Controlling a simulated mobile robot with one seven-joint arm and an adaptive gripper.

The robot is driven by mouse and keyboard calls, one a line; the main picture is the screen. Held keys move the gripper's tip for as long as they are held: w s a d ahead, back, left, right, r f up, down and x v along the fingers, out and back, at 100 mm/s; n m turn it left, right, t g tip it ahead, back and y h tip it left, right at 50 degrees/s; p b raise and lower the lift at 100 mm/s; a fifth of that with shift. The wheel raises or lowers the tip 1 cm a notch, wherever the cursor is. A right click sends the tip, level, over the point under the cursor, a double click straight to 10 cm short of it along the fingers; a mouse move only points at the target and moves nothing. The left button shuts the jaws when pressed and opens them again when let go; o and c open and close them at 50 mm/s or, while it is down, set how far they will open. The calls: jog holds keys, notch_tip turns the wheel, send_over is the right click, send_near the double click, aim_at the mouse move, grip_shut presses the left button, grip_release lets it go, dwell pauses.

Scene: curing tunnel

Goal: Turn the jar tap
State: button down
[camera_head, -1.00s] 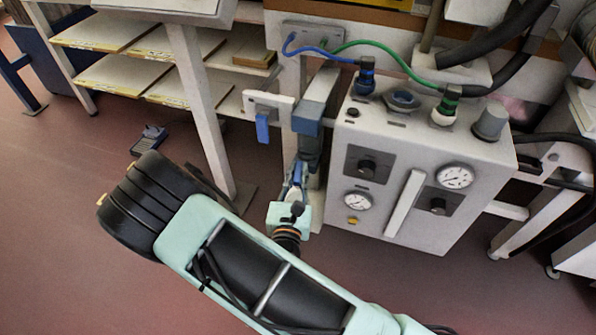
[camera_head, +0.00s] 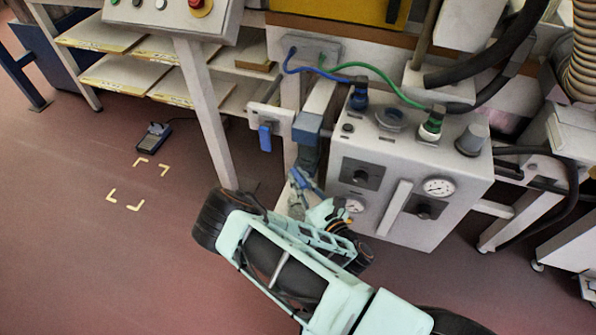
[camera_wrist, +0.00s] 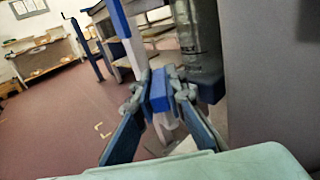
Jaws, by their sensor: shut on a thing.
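In the wrist view, the clear jar (camera_wrist: 198,40) stands upright just right of my fingers. A flat blue tap handle (camera_wrist: 159,92) sits between the two fingertips. My gripper (camera_wrist: 160,90) is shut on this blue handle, one fingertip on each side. In the head view, my gripper (camera_head: 298,182) is small, right below the jar unit's head.
The grey control box (camera_head: 400,205) with gauges and knobs stands close on the right. Another blue handle (camera_head: 265,137) hangs on a white bracket to the left. A white post (camera_head: 203,100) rises left of my arm. The floor at left is clear, with a small device (camera_head: 153,136) on it.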

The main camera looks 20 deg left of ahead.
jog(key=shift+n+g+y+p, duration=0.45)
jog(key=shift+n+g+y, duration=0.05)
jog(key=shift+g, duration=0.1)
jog(key=c, duration=2)
grip_release()
jog(key=shift+o, duration=0.2)
jog(key=shift+b, duration=0.35)
